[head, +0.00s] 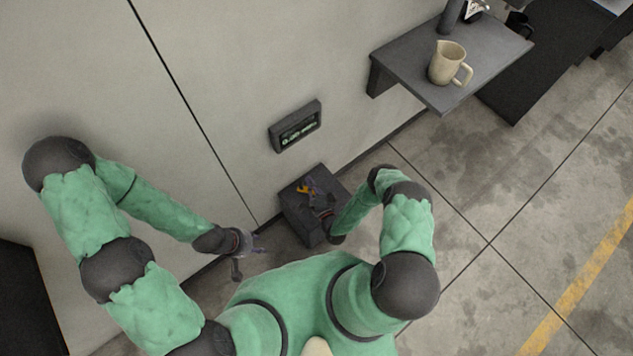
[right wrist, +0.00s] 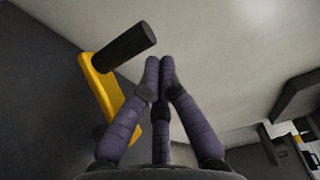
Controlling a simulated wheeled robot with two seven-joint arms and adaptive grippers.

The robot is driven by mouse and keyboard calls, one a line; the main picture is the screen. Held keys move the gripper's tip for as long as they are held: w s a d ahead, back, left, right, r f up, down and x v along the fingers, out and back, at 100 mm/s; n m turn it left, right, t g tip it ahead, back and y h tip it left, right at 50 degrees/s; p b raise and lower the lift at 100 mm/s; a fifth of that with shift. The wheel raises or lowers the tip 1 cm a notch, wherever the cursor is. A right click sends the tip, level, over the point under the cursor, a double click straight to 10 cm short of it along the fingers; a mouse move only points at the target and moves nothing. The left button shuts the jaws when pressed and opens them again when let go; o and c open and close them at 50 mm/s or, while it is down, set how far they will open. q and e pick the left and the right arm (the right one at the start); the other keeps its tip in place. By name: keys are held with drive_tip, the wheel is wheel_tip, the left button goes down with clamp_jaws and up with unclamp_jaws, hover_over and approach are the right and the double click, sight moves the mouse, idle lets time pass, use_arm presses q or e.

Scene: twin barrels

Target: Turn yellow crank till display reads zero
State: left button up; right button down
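The yellow crank (head: 304,188) is on a dark box (head: 298,214) low against the wall. In the right wrist view, its yellow arm (right wrist: 108,92) carries a black cylindrical handle (right wrist: 125,47). My right gripper (head: 317,190) is beside the crank; in its wrist view the purple fingers (right wrist: 160,66) are drawn together at the tips with nothing between them. The handle is left of the fingers, apart from them. The display (head: 296,128) on the wall above shows green characters, perhaps starting 0.00, too small to read surely. My left gripper (head: 260,250) hangs left of the box, its fingers unclear.
A dark wall shelf (head: 440,90) at the upper right holds a cream pitcher (head: 447,64) and a dark cylindrical thing (head: 449,16). A dark cabinet (head: 520,85) stands beyond. The concrete floor (head: 480,180) at the right is clear.

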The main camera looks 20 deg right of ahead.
drive_tip(key=shift+s+a, duration=0.15)
drive_tip(key=shift+a, duration=0.2)
drive_tip(key=shift+s+a+n+y, duration=0.4)
drive_tip(key=shift+n+y, duration=0.2)
drive_tip(key=shift+y, duration=0.4)
